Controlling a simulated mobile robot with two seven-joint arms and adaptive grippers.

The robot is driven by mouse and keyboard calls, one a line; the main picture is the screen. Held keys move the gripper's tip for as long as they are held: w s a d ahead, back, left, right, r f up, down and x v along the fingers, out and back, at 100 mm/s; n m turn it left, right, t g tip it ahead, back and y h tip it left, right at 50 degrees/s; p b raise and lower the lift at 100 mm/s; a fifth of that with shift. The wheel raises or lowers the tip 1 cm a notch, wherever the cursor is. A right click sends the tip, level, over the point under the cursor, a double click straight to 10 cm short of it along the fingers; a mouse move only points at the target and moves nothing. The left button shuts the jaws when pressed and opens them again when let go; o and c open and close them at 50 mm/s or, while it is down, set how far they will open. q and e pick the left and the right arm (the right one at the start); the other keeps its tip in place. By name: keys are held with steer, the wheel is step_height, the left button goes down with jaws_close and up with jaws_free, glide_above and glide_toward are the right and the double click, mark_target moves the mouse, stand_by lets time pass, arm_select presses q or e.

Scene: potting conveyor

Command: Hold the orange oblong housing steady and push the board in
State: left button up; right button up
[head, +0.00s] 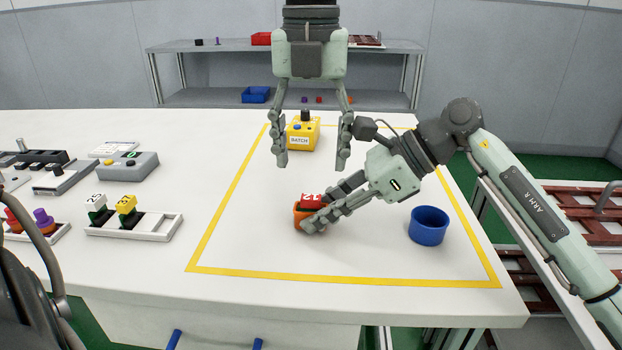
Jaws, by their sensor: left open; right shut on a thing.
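The orange housing (298,216) stands on the white table inside the yellow outline. A red piece with white marking (312,200), which looks like the board, sits at its top; how deep it is in the housing cannot be told. My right gripper (318,208) comes in from the right, low at the table, and is shut around the housing, its fingers hiding part of it. My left gripper (312,165) hangs above and behind the housing, fingers pointing down, open and empty, with clear space between the fingers.
A blue round cup (429,226) stands right of the housing. A yellow box marked BATCH (302,134) is behind, seen between my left fingers. At left are a white holder (150,229) with a white and a yellow piece, and a grey box (128,166). The table's front middle is clear.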

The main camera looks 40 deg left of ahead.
arm_select(q)
step_height(320, 180, up, 5)
steer(key=shift+f, duration=0.1)
stand_by(0.4)
arm_select(e)
steer(key=o, duration=1.1)
steer(key=shift+c, duration=0.2)
